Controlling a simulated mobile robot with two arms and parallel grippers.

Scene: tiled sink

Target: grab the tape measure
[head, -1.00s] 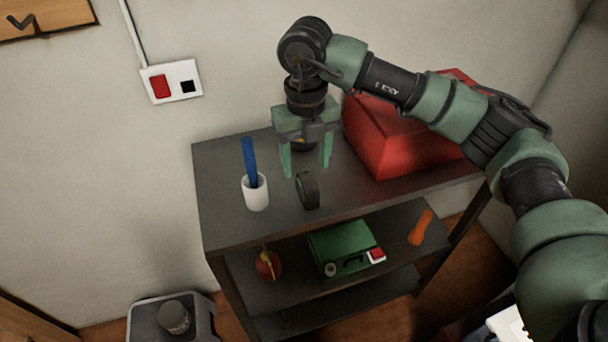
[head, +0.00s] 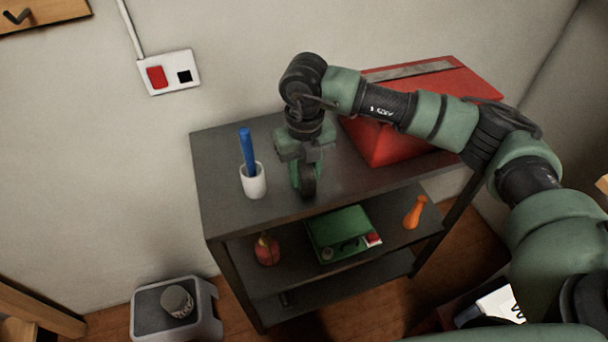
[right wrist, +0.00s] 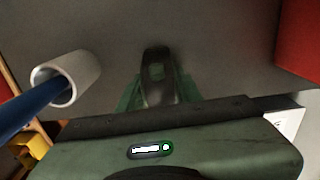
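The tape measure (head: 309,184) is a dark, rounded, upright thing on the top shelf of the grey rack. My right gripper (head: 307,180) points down over it, with its green fingers drawn in against both sides. In the right wrist view the tape measure (right wrist: 157,75) sits between the two fingers, and no clear gap shows. The tape measure appears to rest still on the shelf. My left gripper is not in view.
A white cup (head: 254,183) with a blue stick (head: 247,150) stands left of the gripper. A red box (head: 385,145) stands right. The lower shelf holds a green case (head: 338,228), an orange thing (head: 415,212) and a red thing (head: 267,250). The shelf's front left is clear.

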